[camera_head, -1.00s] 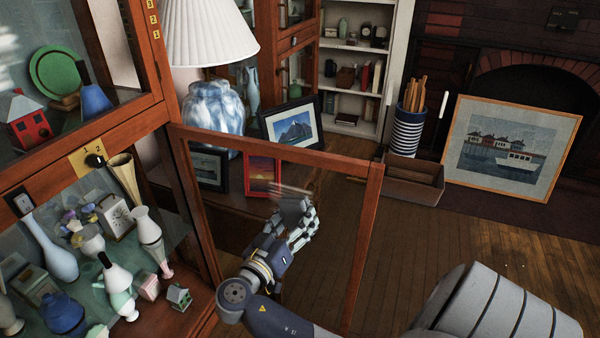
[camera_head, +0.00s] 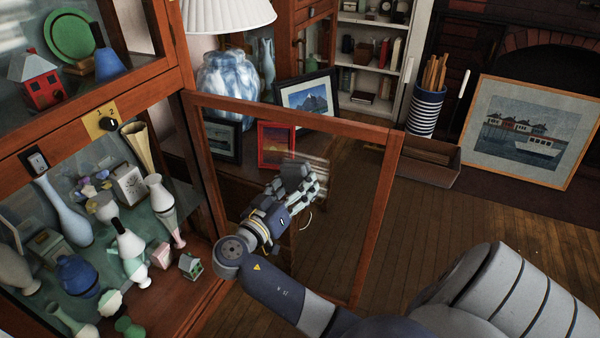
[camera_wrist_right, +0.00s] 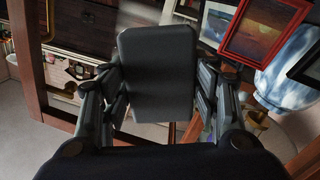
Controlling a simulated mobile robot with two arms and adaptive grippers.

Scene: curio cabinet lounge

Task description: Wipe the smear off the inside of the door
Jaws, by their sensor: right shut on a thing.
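The open cabinet door (camera_head: 392,190) is a wooden frame with a clear glass pane, standing out from the cabinet. A pale, streaky smear (camera_head: 318,162) shows on the pane, by my right fingertips. My right gripper (camera_head: 308,182) is in front of the pane, on the side facing me. In the right wrist view it is shut on a dark grey rectangular pad (camera_wrist_right: 157,72), held between its two fingers. I cannot tell whether the pad touches the glass. A whitish haze (camera_wrist_right: 138,14) shows just beyond the pad in that view. My left gripper is not in view.
The cabinet's lower shelf (camera_head: 205,290) holds several vases and small ornaments close left of my right arm. A lamp (camera_head: 228,85) and framed pictures, including a red one (camera_head: 276,146), stand behind the door. Wooden floor (camera_head: 450,220) is open to the right.

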